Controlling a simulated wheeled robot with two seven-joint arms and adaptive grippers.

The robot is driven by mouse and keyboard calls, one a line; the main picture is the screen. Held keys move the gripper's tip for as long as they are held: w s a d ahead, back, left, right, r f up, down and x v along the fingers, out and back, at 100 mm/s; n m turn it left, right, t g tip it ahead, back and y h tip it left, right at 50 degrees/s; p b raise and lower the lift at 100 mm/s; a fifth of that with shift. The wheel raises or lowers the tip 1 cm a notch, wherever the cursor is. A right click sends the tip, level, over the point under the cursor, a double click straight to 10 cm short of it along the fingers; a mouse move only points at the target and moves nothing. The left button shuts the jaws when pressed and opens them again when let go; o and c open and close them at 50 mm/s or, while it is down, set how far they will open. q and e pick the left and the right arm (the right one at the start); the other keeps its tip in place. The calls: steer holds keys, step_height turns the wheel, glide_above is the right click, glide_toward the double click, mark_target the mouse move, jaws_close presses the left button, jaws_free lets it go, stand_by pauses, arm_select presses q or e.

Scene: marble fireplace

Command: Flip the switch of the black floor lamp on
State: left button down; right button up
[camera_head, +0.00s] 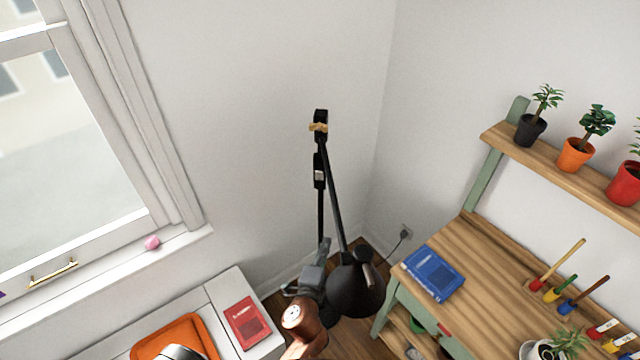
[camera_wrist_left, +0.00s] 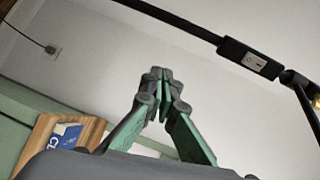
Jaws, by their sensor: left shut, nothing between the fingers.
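The black floor lamp (camera_head: 334,195) stands in the corner, its shade (camera_head: 356,289) hanging low toward me. Its switch (camera_head: 319,175) is a small light rocker on a black box on the upright pole; it also shows in the left wrist view (camera_wrist_left: 255,63), upper right. I cannot tell which way the rocker is set. My left gripper (camera_head: 325,243) is shut and empty, below the switch in the head view. In the left wrist view its closed fingertips (camera_wrist_left: 158,74) are left of the switch and apart from it. The shade and my arm hide the lamp's lower part. My right gripper is not in view.
A wooden desk (camera_head: 480,262) with a blue book (camera_head: 433,273), brushes and a plant shelf (camera_head: 560,165) stands at right. A white surface (camera_head: 231,291) with a red book (camera_head: 247,322) and orange tray (camera_head: 195,322) is at lower left, below the window.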

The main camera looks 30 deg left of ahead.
arm_select(q)
steer(key=s+a+r+t+y, duration=0.2)
steer(key=s+r+y, duration=0.1)
steer(key=r, duration=1.2)
steer(key=shift+s+a, duration=0.15)
steer(key=shift+s, duration=0.4)
steer(key=p, duration=0.2)
glide_toward(321, 172)
steer(key=x, duration=0.6)
steer(key=shift+w+a, duration=0.15)
steer(key=shift+w, duration=0.15)
